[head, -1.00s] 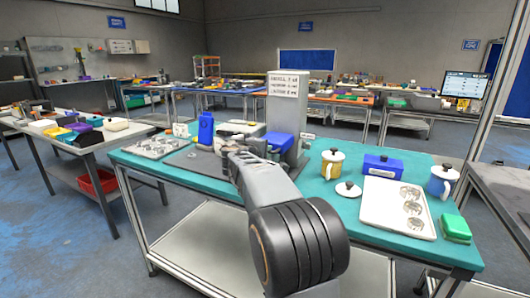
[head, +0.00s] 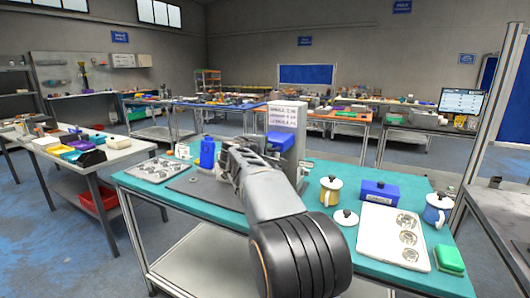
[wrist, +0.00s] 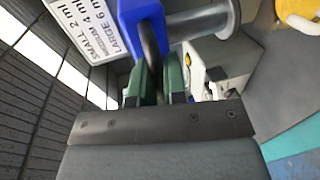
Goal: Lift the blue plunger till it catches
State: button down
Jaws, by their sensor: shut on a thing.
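The blue plunger (head: 284,141) is on the front of a grey dispenser column (head: 299,128), just below its white size label (head: 283,115). My gripper (head: 250,158) reaches it from the front left. In the wrist view, the green finger pads of my gripper (wrist: 154,80) are closed around a dark bar at the blue plunger (wrist: 131,18). The far part of the plunger is cut off at the top of the view. The catch is not visible, so I cannot tell whether it has engaged.
The teal bench (head: 318,225) holds a blue bottle (head: 207,152) and a muffin tray (head: 157,169) at left.

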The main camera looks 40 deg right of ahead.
jog(key=shift+r, duration=0.45)
jog(key=c, duration=1.5)
grip_release()
jog(key=shift+o, duration=1.6)
jog(key=shift+f, duration=0.15)
jog(key=b+v, duration=0.1)
jog(key=v, duration=1.2)
jog(key=shift+s+a, duration=0.25)
jog(key=shift+a, duration=0.1)
